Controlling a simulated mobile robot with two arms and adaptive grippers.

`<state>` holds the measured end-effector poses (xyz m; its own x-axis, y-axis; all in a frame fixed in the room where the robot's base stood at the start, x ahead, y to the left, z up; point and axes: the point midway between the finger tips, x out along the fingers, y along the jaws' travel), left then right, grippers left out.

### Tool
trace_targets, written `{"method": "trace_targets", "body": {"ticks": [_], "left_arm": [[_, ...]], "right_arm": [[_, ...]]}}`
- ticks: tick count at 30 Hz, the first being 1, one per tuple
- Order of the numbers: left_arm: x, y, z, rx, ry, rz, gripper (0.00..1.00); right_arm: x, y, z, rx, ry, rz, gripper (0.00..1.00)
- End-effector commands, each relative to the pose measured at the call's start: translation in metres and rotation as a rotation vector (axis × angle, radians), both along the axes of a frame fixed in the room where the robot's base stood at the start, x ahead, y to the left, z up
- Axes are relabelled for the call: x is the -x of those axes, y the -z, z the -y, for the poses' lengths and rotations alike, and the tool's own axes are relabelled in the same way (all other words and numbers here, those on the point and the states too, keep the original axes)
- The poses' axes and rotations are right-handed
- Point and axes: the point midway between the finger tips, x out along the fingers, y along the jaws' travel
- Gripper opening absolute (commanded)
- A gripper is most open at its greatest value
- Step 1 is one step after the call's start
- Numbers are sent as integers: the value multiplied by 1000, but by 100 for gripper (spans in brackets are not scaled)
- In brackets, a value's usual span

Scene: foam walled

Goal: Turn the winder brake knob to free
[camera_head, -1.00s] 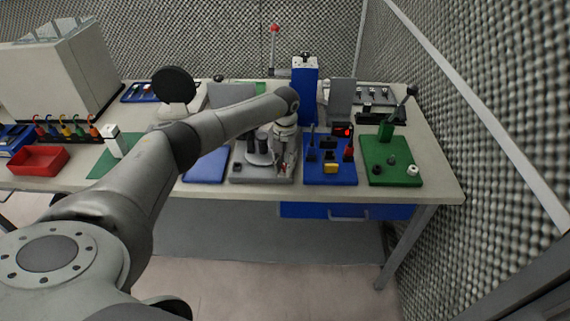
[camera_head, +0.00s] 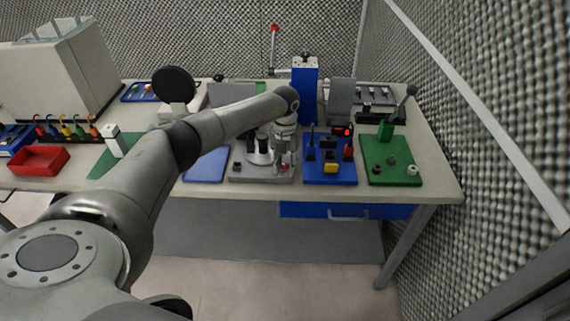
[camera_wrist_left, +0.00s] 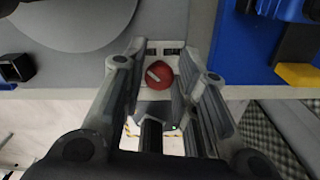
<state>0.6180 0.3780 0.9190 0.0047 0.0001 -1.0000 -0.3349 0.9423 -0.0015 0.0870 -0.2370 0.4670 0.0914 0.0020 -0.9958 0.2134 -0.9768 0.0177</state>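The winder is a grey base plate (camera_head: 245,179) with dark posts at the front middle of the bench. Its brake knob is a round red knob with a pale pointer bar (camera_wrist_left: 160,75), in front of a small plate with dark markings. In the wrist view the bar slants from upper left to lower right. My left gripper (camera_wrist_left: 162,52) is open, with one finger on each side of the knob. A gap shows between the fingers; I cannot tell whether either touches the knob. In the head view the left gripper (camera_head: 284,163) points down over the winder's right side.
A blue board (camera_head: 330,176) with a yellow block and red display stands close to the right. A green board (camera_head: 391,178) with a lever is beyond it. A blue pad (camera_head: 206,166) lies to the left. A foam wall (camera_head: 510,160) bounds the right.

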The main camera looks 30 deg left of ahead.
Motion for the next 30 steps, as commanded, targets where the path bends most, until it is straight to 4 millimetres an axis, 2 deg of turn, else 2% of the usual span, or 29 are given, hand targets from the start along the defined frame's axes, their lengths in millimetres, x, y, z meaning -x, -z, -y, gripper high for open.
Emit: {"method": "trace_targets", "body": {"ticks": [3, 14, 17, 24, 30], "left_arm": [[1, 1, 0, 0, 0, -2, 44], [1, -3, 0, 0, 1, -3, 44], [0, -16, 0, 0, 1, 0, 44], [0, -66, 0, 1, 1, 1, 44], [0, -102, 0, 0, 1, -1, 44]], "right_arm": [[0, 0, 0, 0, 0, 0, 40], [0, 0, -2, -2, 1, 1, 40], [0, 0, -2, -2, 1, 1, 40], [0, 0, -1, -2, 1, 0, 40], [0, 0, -1, -1, 1, 0, 40]]}}
